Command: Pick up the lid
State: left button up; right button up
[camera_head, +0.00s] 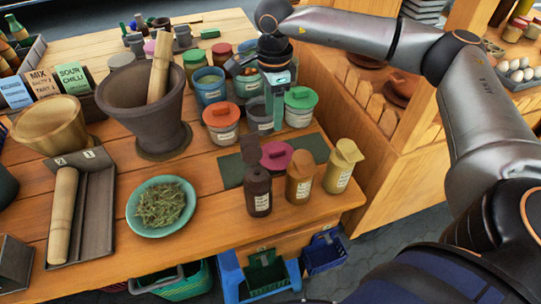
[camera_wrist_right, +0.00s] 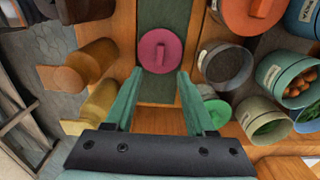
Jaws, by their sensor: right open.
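A round magenta lid (camera_head: 277,155) with a raised bar handle lies on a dark green mat (camera_head: 232,172). It also shows in the right wrist view (camera_wrist_right: 160,50), just beyond and between the fingertips. My right gripper (camera_head: 274,125) points down, open and empty, above the table among the jars. In the right wrist view, its two green fingers (camera_wrist_right: 157,78) are spread apart, with the lid apart from them. An open jar (camera_head: 260,117) with dark contents stands behind the right fingers. My left gripper is not in view.
A red-lidded jar (camera_head: 221,123) and a green-lidded jar (camera_head: 299,107) flank the gripper. Brown (camera_head: 257,185), orange (camera_head: 300,178) and yellow (camera_head: 343,167) jars stand in front of the mat. A mortar (camera_head: 145,105) and a bowl of herbs (camera_head: 161,206) stand to the left.

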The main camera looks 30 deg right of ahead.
send_over(273, 150)
jog(key=f, duration=0.6)
jog(key=shift+s+a+f, duration=0.1)
jog(key=shift+s+f, duration=0.15)
jog(key=f, duration=0.5)
jog(key=shift+w+f+p, duration=0.2)
jog(key=shift+f+p, duration=0.1)
jog(key=shift+f, duration=0.1)
grip_shut()
